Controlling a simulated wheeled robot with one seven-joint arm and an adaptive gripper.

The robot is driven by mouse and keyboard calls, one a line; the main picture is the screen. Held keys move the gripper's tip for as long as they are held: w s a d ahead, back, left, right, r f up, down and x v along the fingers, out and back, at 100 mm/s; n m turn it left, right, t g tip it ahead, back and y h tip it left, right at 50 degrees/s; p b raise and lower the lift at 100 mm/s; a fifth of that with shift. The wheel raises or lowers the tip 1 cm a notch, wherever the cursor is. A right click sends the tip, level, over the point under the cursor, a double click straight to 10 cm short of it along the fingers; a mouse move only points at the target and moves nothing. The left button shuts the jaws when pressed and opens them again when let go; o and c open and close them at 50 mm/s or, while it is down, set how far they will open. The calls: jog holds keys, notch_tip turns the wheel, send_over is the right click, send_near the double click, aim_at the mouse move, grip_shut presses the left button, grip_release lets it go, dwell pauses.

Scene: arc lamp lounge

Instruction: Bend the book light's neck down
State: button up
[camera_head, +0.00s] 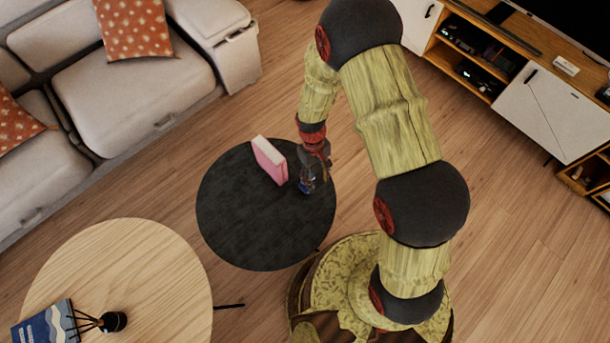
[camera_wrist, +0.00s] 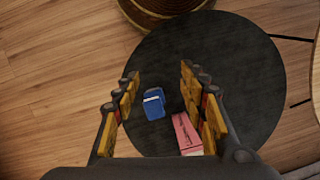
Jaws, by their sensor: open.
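A small blue object with a white strip (camera_wrist: 153,103) is on the round black table (camera_wrist: 240,60). It appears to be the book light, but I cannot make out its neck. In the head view this blue object (camera_head: 307,181) is near the right side of the black table (camera_head: 240,230), partly hidden by my gripper (camera_head: 318,158). In the wrist view my gripper (camera_wrist: 161,76) is open and empty, with its fingers on either side of the blue object in the picture. I cannot tell the height between them.
A pink book (camera_head: 270,160) stands upright close left of the blue object; in the wrist view the book (camera_wrist: 187,134) lies near the right finger. A wooden round table (camera_head: 130,260) with a blue book (camera_head: 45,325) adjoins. A sofa (camera_head: 140,90) and TV cabinet (camera_head: 545,110) flank the floor.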

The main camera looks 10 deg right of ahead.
notch_tip(320, 180, down, 7)
jog(key=w, duration=0.1)
jog(key=w+f+t, duration=0.1)
jog(key=w, duration=0.1)
jog(key=w+a+n+t, duration=0.1)
jog(key=w, duration=0.2)
jog(key=w+a+f+n, duration=0.1)
jog(key=w, duration=0.2)
jog(key=shift+w+a+f+t+y, duration=0.1)
jog(key=shift+a+f+t+y, duration=0.2)
jog(key=shift+f+t, duration=0.1)
jog(key=shift+w+n, duration=0.25)
jog(key=shift+n, duration=0.05)
notch_tip(320, 180, down, 8)
jog(key=b, duration=0.2)
jog(key=shift+r+b, duration=0.15)
jog(key=shift+b, duration=0.2)
jog(key=shift+c, duration=1.3)
jog(key=c, duration=0.8)
grip_shut()
